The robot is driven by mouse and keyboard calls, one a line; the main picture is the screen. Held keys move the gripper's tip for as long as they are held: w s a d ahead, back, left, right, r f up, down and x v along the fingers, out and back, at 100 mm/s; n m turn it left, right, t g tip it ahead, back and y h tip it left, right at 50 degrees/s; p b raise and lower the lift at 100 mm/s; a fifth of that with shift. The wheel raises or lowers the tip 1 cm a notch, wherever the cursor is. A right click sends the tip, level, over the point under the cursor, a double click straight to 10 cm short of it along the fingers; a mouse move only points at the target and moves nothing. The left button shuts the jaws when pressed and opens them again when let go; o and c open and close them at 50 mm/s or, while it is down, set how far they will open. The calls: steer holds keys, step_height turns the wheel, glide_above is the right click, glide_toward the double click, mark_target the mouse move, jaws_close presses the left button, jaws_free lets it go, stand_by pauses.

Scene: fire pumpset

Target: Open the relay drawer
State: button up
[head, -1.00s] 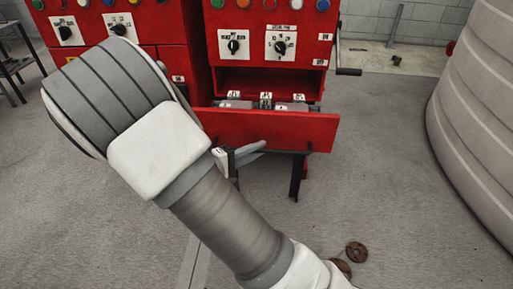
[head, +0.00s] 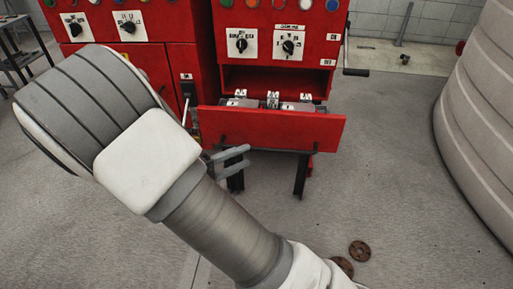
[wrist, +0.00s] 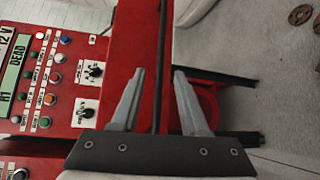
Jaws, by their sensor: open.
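The relay drawer (head: 275,128) sticks out of the right red cabinet, with its red front panel well forward of the opening. Grey relays (head: 295,106) with white labels show inside it. A dark handle bar (head: 270,150) runs along the lower front of the panel. My gripper (head: 248,155) is open and empty, low in front of the drawer's left end. In the wrist view my gripper (wrist: 160,72) shows both fingers spread, with a dark bar (wrist: 161,50) in the picture between them. I cannot tell whether a finger touches the bar.
The left red cabinet (head: 140,65) stands beside it with knobs and lamps. A black crank (head: 356,72) sticks out at the right cabinet's side. A large pale ribbed tank (head: 480,130) is at right. Rusty discs (head: 359,251) lie on the floor. Floor right of the drawer is clear.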

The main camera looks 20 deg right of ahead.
steer(key=p+v, duration=0.1)
steer(key=v, duration=0.9)
steer(key=s+d+r+m+g+y, duration=0.5)
steer(key=s+d+r+y, duration=0.55)
steer(key=d+y, duration=0.2)
steer(key=s+r+t+y+p, duration=0.1)
steer(key=r+t+p, duration=0.1)
steer(key=r+p, duration=0.5)
steer(key=s+r+m+t+y+p, duration=0.1)
steer(key=s+r+t+p, duration=0.1)
steer(key=r+p, duration=0.6)
step_height(320, 180, up, 4)
steer(key=shift+s+d+r+y, duration=0.15)
steer(key=shift+s+d+y, duration=0.05)
steer(key=shift+y, duration=0.15)
stand_by(2.2)
